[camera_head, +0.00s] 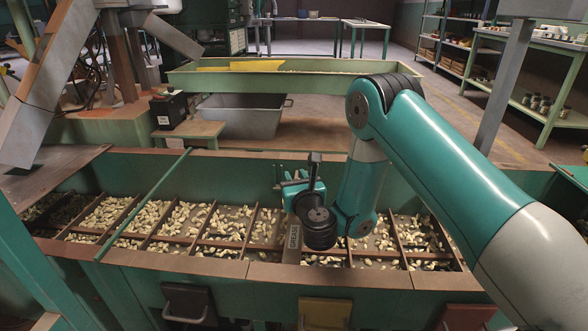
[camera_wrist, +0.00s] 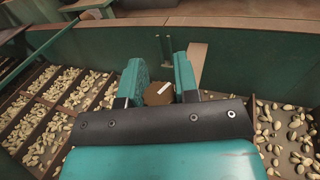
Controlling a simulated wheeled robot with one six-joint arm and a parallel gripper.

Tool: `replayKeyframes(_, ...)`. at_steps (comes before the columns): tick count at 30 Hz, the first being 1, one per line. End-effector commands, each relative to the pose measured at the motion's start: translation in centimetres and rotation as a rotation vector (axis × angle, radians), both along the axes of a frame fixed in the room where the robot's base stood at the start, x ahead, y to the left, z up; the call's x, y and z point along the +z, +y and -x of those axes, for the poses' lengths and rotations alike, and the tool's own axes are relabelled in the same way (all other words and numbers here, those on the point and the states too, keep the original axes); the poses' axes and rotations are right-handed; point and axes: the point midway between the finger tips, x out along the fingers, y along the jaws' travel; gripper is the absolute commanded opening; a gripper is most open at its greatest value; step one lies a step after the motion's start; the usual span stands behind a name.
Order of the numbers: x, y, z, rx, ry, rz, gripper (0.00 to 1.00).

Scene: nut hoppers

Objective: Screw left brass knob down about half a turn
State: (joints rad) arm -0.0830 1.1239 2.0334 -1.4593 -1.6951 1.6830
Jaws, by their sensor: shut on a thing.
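In the wrist view, a brown, many-sided brass knob (camera_wrist: 157,94) with a white mark on its top sits between the two teal fingers of my gripper (camera_wrist: 158,78). The fingers are shut on its sides. In the head view, my gripper (camera_head: 291,184) is at the far side of the hopper trough, near its green back wall. The knob cannot be made out there. I cannot tell from these views which knob of the row it is.
The trough's compartments (camera_head: 227,224) hold pale nuts, parted by brown dividers. A strip marked GREASE (camera_head: 293,238) stands just below my gripper. A thin green bar (camera_head: 146,204) crosses the trough at left. A grey bin (camera_head: 241,117) and a long green tray (camera_head: 345,75) lie beyond.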

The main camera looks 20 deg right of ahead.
Motion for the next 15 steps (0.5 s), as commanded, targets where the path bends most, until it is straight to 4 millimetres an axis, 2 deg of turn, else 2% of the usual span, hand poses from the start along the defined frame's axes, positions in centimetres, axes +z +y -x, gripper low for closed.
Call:
replayKeyframes(1, 0.81, 0.15, -0.13, -0.016, -0.004, -0.001, 0.05)
replayKeyframes(4, 1.02, 0.11, -0.22, -0.055, -0.004, -0.001, 0.05)
replayKeyframes(15, 0.72, -0.12, -0.15, -0.154, -0.005, -0.002, 0.05)
